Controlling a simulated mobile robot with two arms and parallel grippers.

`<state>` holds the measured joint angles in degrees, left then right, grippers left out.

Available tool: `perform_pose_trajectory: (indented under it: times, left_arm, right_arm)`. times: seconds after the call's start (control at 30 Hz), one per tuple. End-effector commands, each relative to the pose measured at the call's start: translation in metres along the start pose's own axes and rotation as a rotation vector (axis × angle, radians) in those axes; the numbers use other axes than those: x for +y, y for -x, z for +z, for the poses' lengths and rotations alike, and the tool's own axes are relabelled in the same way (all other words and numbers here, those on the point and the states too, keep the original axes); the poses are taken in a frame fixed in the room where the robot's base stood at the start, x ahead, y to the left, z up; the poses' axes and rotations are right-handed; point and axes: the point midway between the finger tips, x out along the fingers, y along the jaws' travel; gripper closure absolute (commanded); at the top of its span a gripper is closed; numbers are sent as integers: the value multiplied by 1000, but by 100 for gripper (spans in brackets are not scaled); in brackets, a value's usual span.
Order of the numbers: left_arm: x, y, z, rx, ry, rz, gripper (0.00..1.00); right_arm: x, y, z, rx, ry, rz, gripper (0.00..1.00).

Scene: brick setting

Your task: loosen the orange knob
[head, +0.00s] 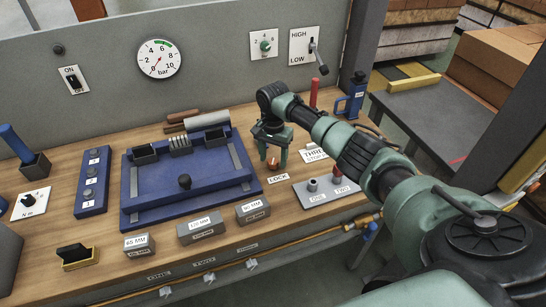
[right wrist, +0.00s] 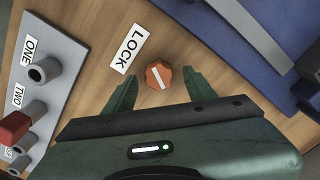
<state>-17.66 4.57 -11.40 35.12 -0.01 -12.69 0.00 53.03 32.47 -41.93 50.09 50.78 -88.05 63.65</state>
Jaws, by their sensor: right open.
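The orange knob (head: 273,163) sits on the wooden bench top beside the white LOCK label (head: 279,179). In the right wrist view the orange knob (right wrist: 159,75) has a pale stripe across its top, and the LOCK label (right wrist: 128,48) lies to its upper left. My right gripper (head: 272,155) is over the knob, pointing down. In the right wrist view its two fingers (right wrist: 158,92) are spread, one on each side of the knob, with gaps between them and it. My left gripper is not in view.
A blue fixture board (head: 190,200) lies left of the knob. A grey plate (head: 318,203) with short posts stands to the right, marked ONE and TWO. Labelled grey blocks (head: 253,211) stand toward the front edge. A red upright post (head: 314,94) is behind.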

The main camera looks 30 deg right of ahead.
Motion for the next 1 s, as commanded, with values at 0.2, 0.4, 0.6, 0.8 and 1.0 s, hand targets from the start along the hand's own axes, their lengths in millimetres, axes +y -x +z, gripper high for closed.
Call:
perform_pose_trajectory:
  times: [0.2, 0.4, 0.6, 0.8, 1.0]
  left_arm:
    - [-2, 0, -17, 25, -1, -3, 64]
    - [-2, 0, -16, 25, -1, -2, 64]
    - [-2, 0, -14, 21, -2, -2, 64]
    - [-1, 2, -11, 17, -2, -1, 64]
    - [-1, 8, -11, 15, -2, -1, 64]
  right_arm:
    - [0, -4, 0, 1, 1, -1, 45]
    - [0, -4, 0, 1, 1, -1, 73]
    - [0, -4, 0, 1, 2, 0, 100]
    - [0, -4, 0, 1, 28, 0, 100]
    - [-1, -3, 1, -1, 120, 0, 100]
